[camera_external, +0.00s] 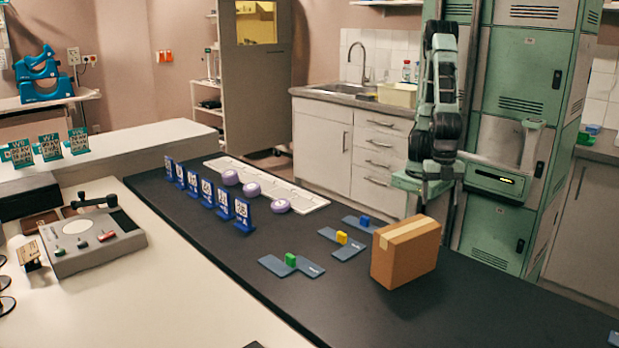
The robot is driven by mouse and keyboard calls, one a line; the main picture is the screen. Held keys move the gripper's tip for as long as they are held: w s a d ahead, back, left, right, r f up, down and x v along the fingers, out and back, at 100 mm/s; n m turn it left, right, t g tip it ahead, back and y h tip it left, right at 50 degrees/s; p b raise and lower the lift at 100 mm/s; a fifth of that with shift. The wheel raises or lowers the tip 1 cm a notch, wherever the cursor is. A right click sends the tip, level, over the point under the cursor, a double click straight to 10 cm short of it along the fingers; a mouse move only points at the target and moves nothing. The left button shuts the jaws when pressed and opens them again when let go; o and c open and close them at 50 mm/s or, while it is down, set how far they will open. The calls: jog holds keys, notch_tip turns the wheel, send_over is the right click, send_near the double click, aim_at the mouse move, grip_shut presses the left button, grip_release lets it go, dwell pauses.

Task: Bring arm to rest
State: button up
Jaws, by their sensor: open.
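My arm (437,95) is green and black and stands upright at the right, in front of the green cabinets, with its upper part folded. My gripper (433,208) hangs at the lower end of the arm, pointing down. It is open, with nothing seen between its fingers. It is behind the cardboard box (405,252) in this view and apart from it, near the far edge of the dark counter (215,265). The fingertips are small and dark, and their exact height above the counter is hard to tell.
On the counter are blue stands (205,192) in a row, a white tray (300,197) with purple pucks (251,189), and grey plates (310,268) with green, yellow and blue blocks. Tall green cabinets (520,75) stand close behind the arm. The counter's near left stretch is clear.

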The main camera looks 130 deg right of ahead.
jog(key=shift+m+g, duration=0.4)
jog(key=shift+m, duration=0.1)
jog(key=s, duration=0.4)
jog(key=shift+s+a, duration=0.1)
jog(key=shift+a, duration=0.15)
jog(key=shift+r, duration=0.15)
